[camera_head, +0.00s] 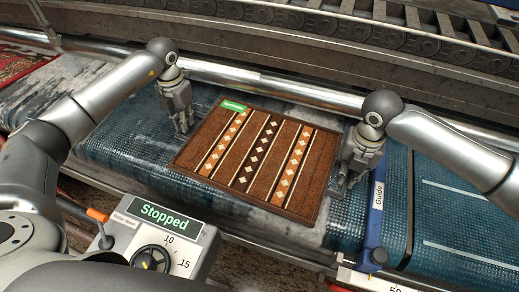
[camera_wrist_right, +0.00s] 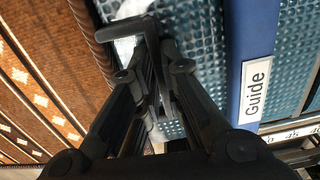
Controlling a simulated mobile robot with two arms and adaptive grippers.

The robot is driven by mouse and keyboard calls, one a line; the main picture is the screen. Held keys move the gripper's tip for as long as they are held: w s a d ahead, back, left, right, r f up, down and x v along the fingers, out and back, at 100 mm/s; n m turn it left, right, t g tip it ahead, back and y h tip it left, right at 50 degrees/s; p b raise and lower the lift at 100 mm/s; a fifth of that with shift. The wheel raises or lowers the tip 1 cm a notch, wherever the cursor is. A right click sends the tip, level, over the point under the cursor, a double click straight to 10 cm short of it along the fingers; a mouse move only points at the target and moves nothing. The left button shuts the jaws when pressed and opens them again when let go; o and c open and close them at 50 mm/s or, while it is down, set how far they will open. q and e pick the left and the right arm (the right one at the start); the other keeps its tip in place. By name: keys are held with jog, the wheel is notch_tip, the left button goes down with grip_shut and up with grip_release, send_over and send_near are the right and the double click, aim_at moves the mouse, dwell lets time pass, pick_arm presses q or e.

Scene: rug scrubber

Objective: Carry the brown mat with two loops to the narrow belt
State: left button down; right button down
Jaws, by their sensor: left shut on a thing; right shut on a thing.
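The brown mat (camera_head: 217,160) has orange and dark diamond stripes and a green label at its far left corner. It lies flat over the blue textured belt (camera_head: 115,150); I cannot tell whether it touches it. My left gripper (camera_head: 184,128) is at the mat's left edge, shut on the left loop, which is mostly hidden. My right gripper (camera_head: 347,180) is at the right edge, shut on the right loop. In the right wrist view, that grey loop (camera_wrist_right: 122,28) passes between the fingers, with the mat (camera_wrist_right: 40,85) to the left.
A blue bar marked Guide (camera_head: 376,215) stands just right of my right gripper. Beyond it is a blue belt section with white lines (camera_head: 450,200). A control box (camera_head: 165,235) reads Stopped. A metal roller (camera_head: 285,88) runs behind. A red rug (camera_head: 18,65) lies far left.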

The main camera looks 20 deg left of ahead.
pick_arm(q)
jog(key=shift+r, duration=0.15)
pick_arm(e)
jog(key=shift+r, duration=0.15)
